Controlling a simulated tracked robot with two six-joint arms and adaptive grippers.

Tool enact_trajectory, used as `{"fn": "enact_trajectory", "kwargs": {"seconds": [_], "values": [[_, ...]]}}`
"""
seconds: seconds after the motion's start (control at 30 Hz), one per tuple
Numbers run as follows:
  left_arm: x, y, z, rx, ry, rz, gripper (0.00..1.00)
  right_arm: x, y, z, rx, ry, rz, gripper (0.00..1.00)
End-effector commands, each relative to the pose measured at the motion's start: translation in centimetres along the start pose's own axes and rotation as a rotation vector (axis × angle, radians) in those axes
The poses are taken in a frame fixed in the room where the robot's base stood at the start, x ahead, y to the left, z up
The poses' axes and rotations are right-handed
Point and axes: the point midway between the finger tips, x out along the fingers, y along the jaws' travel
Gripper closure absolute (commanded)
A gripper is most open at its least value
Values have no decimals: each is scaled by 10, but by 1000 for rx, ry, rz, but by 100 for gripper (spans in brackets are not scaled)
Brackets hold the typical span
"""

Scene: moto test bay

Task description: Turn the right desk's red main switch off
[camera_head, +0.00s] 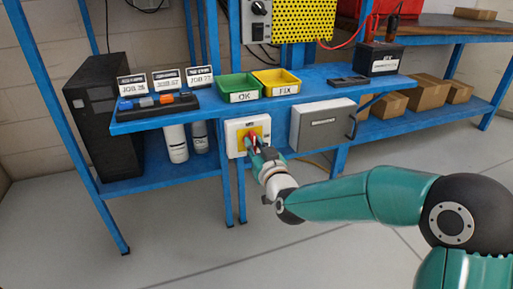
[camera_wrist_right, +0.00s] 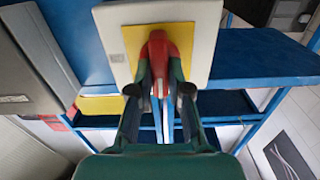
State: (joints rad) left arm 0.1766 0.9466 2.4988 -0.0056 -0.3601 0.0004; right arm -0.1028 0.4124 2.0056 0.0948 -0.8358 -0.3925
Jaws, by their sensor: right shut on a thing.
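The main switch is a white box (camera_head: 231,137) with a yellow plate (camera_head: 241,142) on the front of the blue desk, below its top. In the right wrist view the white box (camera_wrist_right: 112,22) and yellow plate (camera_wrist_right: 131,42) show with a red handle (camera_wrist_right: 157,48) in the middle. My right gripper (camera_wrist_right: 160,85) is shut on the red handle, with a finger on each side. In the head view my right gripper (camera_head: 257,150) covers most of the handle. The handle's exact angle is hard to tell. My left gripper is not in view.
A grey box (camera_head: 320,125) with a handle hangs right of the switch. On the blue desk (camera_head: 222,105) stand a green bin (camera_head: 238,86), a yellow bin (camera_head: 276,80) and job signs (camera_head: 166,79). A black cabinet (camera_head: 100,115) stands at left. The floor in front is clear.

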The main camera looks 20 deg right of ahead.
Motion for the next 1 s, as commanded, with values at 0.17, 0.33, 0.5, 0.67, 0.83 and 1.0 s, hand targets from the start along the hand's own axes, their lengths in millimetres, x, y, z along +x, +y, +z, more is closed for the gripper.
{"fn": "enact_trajectory", "kwargs": {"seconds": [0.17, 0.33, 0.5, 0.67, 0.83, 1.0], "values": [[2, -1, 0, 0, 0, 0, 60, 1, 0, -2, -39, 5, 0, 100], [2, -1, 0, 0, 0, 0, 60, 1, 0, -2, -40, 6, 0, 100], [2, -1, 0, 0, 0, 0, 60, 1, 0, -3, -39, 7, 0, 57], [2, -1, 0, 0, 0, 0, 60, 1, 0, -2, -37, 5, 1, 57], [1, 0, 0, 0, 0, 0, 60, 0, 0, -2, -36, 3, 1, 57], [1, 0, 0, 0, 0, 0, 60, -12, 0, -2, -35, 4, 1, 57]]}}
